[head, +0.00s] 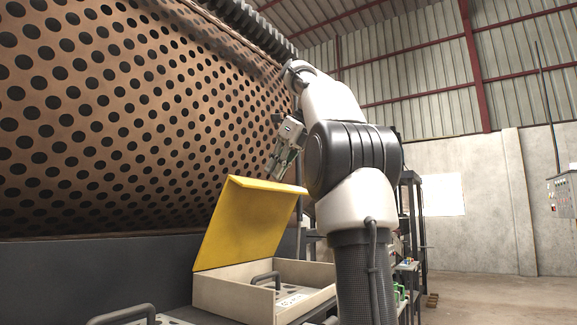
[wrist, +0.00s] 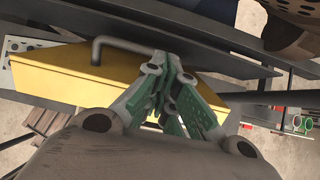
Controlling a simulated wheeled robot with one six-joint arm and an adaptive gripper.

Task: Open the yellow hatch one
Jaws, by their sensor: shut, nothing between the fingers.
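The yellow hatch (head: 240,222) stands raised at a steep angle over a low beige box (head: 233,294) in the head view, so the box's inside shows. My gripper (head: 277,172) is just above and behind the raised hatch's top edge; whether it touches is unclear. In the wrist view the yellow hatch (wrist: 60,78) lies across the picture behind my gripper (wrist: 168,85). A grey bent handle (wrist: 118,43) shows by its upper edge, with one end running behind the fingers. The fingers are closed with nothing between them.
The large perforated drum (head: 130,110) fills the left and back. A grey handle (head: 265,277) lies inside the box, and another (head: 122,314) is at the lower left. A dark shelf rack (head: 410,210) stands behind my arm. Open floor (head: 490,300) is at the right.

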